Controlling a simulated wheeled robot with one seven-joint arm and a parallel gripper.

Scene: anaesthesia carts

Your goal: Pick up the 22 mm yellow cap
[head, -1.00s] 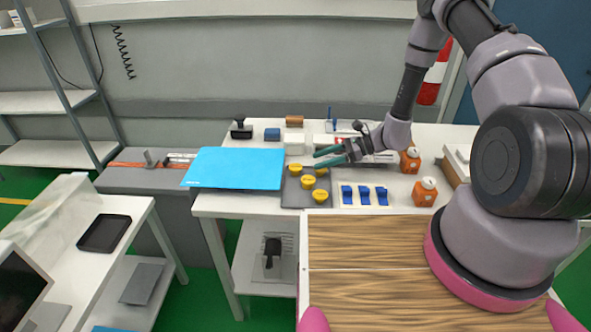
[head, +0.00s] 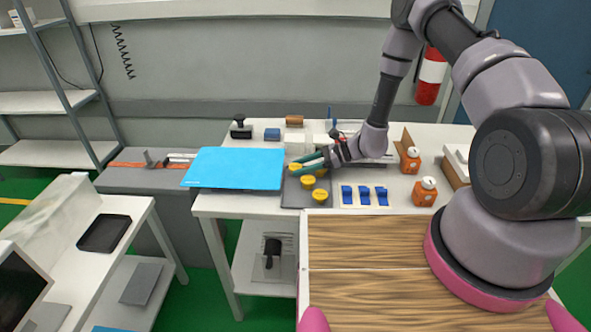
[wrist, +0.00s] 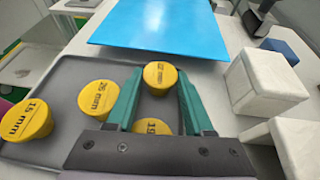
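Several yellow caps stand on a dark grey tray (wrist: 62,80). The cap between my fingertips in the wrist view (wrist: 160,77) has a small label that seems to read 22 mm; in the head view it is partly behind my fingers. Nearer caps are marked 26 mm (wrist: 99,97), 15 mm (wrist: 26,121) and 19 (wrist: 152,128), the last partly hidden by my gripper's body. My gripper (head: 307,161) is open, with its green fingers on either side of the far cap. Narrow gaps show between the fingers and that cap.
A blue sheet (head: 236,168) lies left of the tray. Blue clips (head: 364,195) and orange blocks (head: 424,191) are to the right. White blocks (wrist: 263,80) stand close to the right of my gripper in the wrist view.

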